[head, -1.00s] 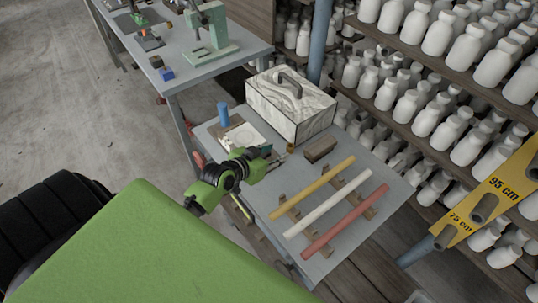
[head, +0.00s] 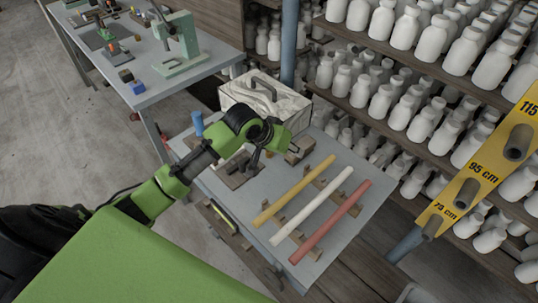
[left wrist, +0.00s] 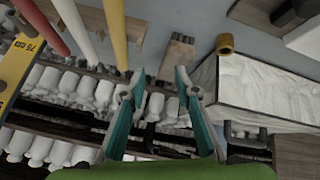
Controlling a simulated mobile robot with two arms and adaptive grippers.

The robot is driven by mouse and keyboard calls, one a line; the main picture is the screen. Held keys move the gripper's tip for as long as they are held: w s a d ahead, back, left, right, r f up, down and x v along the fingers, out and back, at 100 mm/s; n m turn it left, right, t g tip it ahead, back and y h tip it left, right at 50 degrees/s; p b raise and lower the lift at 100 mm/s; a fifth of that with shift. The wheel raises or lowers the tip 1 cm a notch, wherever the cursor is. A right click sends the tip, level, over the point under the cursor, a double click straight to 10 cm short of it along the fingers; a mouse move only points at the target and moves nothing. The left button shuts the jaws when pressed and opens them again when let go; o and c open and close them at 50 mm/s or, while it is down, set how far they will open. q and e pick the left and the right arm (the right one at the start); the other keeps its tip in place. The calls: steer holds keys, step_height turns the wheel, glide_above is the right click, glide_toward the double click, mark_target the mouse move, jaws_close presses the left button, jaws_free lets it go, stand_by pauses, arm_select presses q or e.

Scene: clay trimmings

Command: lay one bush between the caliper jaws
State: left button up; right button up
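A small brass-coloured bush (left wrist: 225,44) stands on the grey table beside the marbled box in the left wrist view; in the head view I cannot make it out behind my arm. A dark tool on a wooden board (left wrist: 290,12), perhaps the caliper, is cut off at that view's top right; its jaws cannot be made out. My left gripper (head: 296,150) hangs above the table near the wooden block. In the left wrist view its two teal-padded fingers (left wrist: 158,84) are apart with nothing held between them. My right gripper is not in view.
A marbled box with a handle (head: 265,98) stands at the table's back. A wooden block (head: 304,143) lies beside it. Yellow, white and red rods (head: 320,210) rest on wooden supports at the right. A blue cylinder (head: 198,124) stands at the left. Shelves of white bottles (head: 430,120) are behind.

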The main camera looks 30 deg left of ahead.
arm_select(q)
steer(key=a+r+n+g+y+b, duration=0.1)
steer(key=a+r+n+g+y, duration=0.2)
steer(key=a, duration=0.4)
steer(key=y, duration=0.1)
glide_above(269, 157)
steer(key=f, duration=0.7)
steer(key=shift+s+d+f+p, duration=0.1)
steer(key=shift+s+d+p, duration=0.05)
steer(key=shift+s+p, duration=0.2)
steer(key=p+x, duration=0.1)
steer(key=x, duration=0.3)
steer(key=shift+f, duration=0.3)
steer(key=shift+w+f+t, duration=0.1)
steer(key=shift+f+t, duration=0.2)
steer(key=shift+f, duration=0.05)
jaws_close()
